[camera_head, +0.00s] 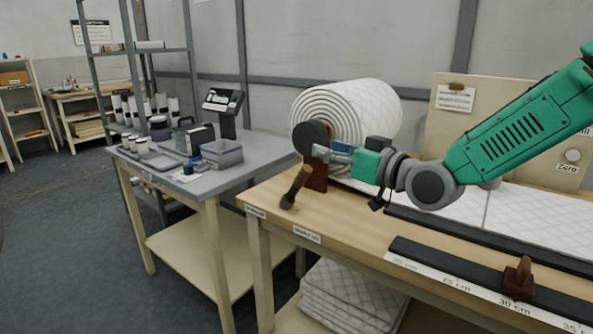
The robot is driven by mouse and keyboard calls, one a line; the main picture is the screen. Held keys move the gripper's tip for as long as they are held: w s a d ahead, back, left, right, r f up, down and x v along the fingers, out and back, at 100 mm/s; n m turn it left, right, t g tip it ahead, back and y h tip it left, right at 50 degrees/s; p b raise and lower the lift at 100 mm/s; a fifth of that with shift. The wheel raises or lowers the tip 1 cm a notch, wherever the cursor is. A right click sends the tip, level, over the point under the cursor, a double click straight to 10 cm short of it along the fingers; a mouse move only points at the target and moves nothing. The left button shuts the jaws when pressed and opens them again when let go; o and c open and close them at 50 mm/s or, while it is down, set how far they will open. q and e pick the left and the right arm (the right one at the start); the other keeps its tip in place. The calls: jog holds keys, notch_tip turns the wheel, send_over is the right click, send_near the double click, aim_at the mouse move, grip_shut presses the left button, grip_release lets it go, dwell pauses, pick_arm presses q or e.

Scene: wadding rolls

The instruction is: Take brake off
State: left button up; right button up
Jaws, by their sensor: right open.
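A large white quilted wadding roll (362,110) sits on its dark round hub (311,138) at the back left of the wooden bench. A brake-like lever with a dark brown handle (295,187) slants down to the left beside a red-brown bracket (316,176) under the hub. My right gripper (322,152), on the green arm from the right, is open. Its fingertips are at the hub's right edge, above the bracket and lever; I cannot tell whether they touch. It hides part of the roll's lower front. My left gripper is not in view.
The wooden bench (262,200) carries a dark rail with a ruler strip (470,285) and a brown slider (519,279). White wadding (535,225) lies flat at right. A grey table (215,180) with containers and a screen stands left.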

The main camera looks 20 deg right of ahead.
jog(key=b, duration=0.2)
send_near(304, 174)
jog(key=x, duration=0.4)
jog(key=shift+w+d+f, duration=0.25)
jog(key=shift+f, duration=0.05)
jog(key=x, duration=0.3)
jog(key=b+x, duration=0.1)
jog(key=x, duration=0.2)
jog(key=shift+w+d+f, duration=0.25)
jog(key=shift+d, duration=0.15)
jog(key=shift+w+a+r, duration=0.2)
jog(key=shift+w+a, duration=0.2)
jog(key=shift+a, duration=0.3)
jog(key=shift+d, duration=0.1)
jog(key=shift+d, duration=0.25)
grip_shut()
